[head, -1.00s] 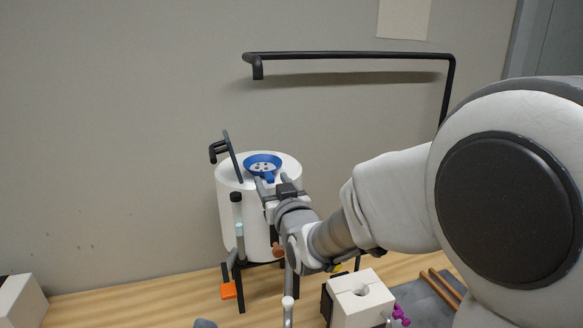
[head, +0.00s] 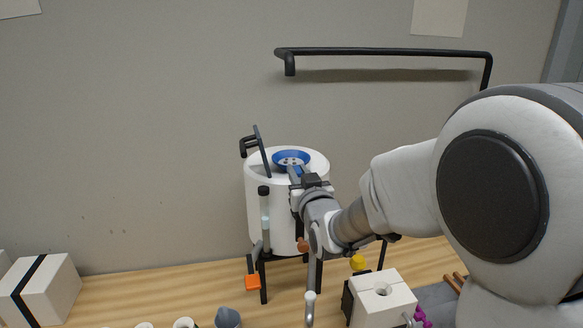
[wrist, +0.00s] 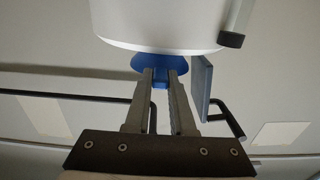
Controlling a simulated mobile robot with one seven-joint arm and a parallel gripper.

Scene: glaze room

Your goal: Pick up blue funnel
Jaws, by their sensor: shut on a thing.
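The blue funnel (head: 291,157) is a shallow bowl with light spots inside, at the top of a white cylinder (head: 270,210). My gripper (head: 296,174) reaches it from the front right and is shut on its near side. In the wrist view, the funnel (wrist: 150,63) shows as a wide blue rim with a narrow blue part between the fingertips (wrist: 160,76) of my gripper. I cannot tell whether the funnel still touches the cylinder's top.
A dark lever-like fitting (head: 262,150) stands close left of the funnel. A capped tube (head: 264,215) and an orange piece (head: 253,283) are in front of the cylinder. A black rail (head: 385,52) runs above. A white block (head: 382,300) and white box (head: 42,290) stand on the wooden counter (head: 190,270).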

